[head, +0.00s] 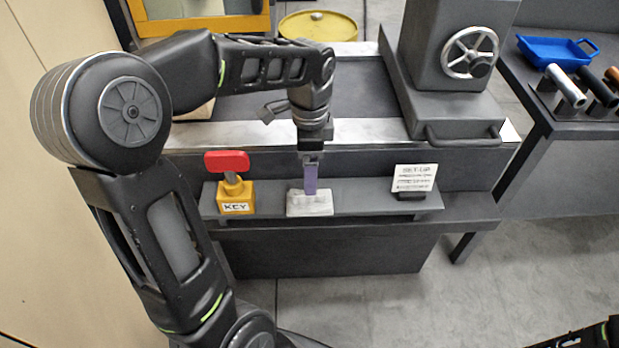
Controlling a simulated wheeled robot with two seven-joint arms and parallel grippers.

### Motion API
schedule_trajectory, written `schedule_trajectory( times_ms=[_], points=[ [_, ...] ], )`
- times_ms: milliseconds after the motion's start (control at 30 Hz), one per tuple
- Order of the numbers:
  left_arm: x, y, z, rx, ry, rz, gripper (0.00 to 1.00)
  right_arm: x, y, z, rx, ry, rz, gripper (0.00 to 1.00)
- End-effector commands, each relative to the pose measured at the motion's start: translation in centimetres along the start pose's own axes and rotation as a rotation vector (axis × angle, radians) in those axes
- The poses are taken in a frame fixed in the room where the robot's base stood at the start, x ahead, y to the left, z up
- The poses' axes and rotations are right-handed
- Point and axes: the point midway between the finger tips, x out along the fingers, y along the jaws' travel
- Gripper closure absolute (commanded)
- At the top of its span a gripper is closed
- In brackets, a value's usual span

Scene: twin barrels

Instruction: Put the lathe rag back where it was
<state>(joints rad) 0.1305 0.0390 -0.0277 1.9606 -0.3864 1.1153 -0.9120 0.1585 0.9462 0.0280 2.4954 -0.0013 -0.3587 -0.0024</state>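A light grey-white folded piece, which looks like the lathe rag (311,207), lies on the narrow grey shelf (270,203) along the lathe's front. My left gripper (310,188) points straight down at it, with the purplish fingertip part at the rag's upper side. I see the fingers edge-on, so I cannot tell whether they are open or shut on the rag. The rag appears to rest on the shelf. My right gripper is out of view; only a piece of dark arm shows at the bottom right corner.
A yellow block marked KEY with a red-handled key (230,185) stands left of the rag. A white set-up card (415,178) stands to the right. The lathe with a handwheel (470,53) is behind. A yellow barrel (318,25) and a blue tray (553,50) are farther back.

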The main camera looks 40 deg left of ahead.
Motion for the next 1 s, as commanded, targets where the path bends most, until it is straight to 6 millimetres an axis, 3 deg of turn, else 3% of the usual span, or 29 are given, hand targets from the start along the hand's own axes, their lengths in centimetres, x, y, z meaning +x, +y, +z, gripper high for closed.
schedule_trajectory(
  times_ms=[200, 1000],
  points=[
    [-1.47, 0.03, 0.00, 0.001, 0.000, 0.000, 0.15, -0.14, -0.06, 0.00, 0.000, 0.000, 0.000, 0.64],
    [-1.42, 0.02, 0.00, 0.000, 0.000, 0.000, 0.15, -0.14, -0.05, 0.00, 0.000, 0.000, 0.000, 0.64]
  ],
)
